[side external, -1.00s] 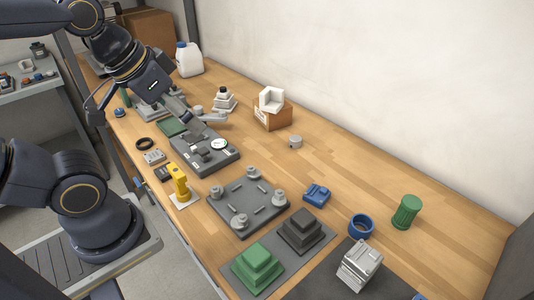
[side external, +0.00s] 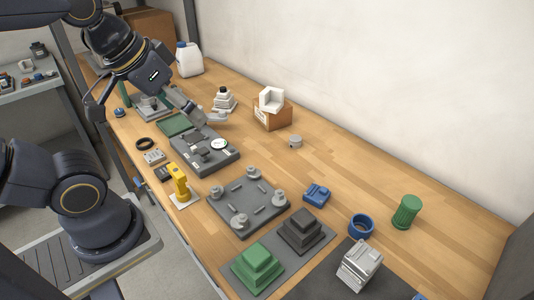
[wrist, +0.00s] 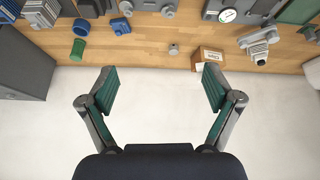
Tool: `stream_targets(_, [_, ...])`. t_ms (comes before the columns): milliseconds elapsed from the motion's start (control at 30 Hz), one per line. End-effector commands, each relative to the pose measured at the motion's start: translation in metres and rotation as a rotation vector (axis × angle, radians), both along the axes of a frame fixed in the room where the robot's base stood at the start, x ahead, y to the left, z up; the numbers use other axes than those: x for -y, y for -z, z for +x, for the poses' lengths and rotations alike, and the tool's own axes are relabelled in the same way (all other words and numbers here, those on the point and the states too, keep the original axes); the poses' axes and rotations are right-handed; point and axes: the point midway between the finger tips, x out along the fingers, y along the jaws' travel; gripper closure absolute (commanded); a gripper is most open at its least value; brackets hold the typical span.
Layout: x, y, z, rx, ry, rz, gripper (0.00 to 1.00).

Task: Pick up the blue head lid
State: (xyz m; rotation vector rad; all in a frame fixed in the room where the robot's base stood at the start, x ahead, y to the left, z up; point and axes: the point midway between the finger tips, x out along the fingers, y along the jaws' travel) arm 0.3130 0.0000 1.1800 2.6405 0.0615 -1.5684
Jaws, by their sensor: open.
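A small blue block-shaped part, which looks like the blue head lid (side external: 316,193), lies on the wooden bench to the right of the grey plate with posts in the side view. It also shows near the top left of the wrist view (wrist: 121,27). My gripper (wrist: 160,88) is open and empty, with its two green-padded fingers wide apart. In the side view my gripper (side external: 203,110) hangs above the far part of the bench, well away from the blue part and touching nothing that I can make out.
A blue ring (side external: 361,226) and a green ribbed cylinder (side external: 406,212) stand right of the blue part. A dark stepped block (side external: 302,231) and a grey plate with posts (side external: 237,211) are close to it.

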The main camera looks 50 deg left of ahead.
Motion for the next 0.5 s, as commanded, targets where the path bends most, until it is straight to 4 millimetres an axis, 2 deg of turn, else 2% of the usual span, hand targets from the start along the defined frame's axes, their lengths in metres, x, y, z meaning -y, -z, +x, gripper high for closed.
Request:
stream_targets(33, [0.000,-0.016,0.009,0.022,-0.027,-0.017,0.10])
stream_targets(100, [0.002,-0.035,0.028,0.016,-0.066,-0.046,0.10])
stream_targets(200, [0.008,-0.055,0.063,-0.019,-0.111,-0.085,0.10])
stream_targets(267, [0.013,-0.061,0.087,-0.049,-0.132,-0.103,0.10])
stream_targets(367, [0.026,-0.062,0.131,-0.111,-0.161,-0.124,0.10])
stream_targets(500, [0.052,-0.038,0.195,-0.212,-0.185,-0.132,0.10])
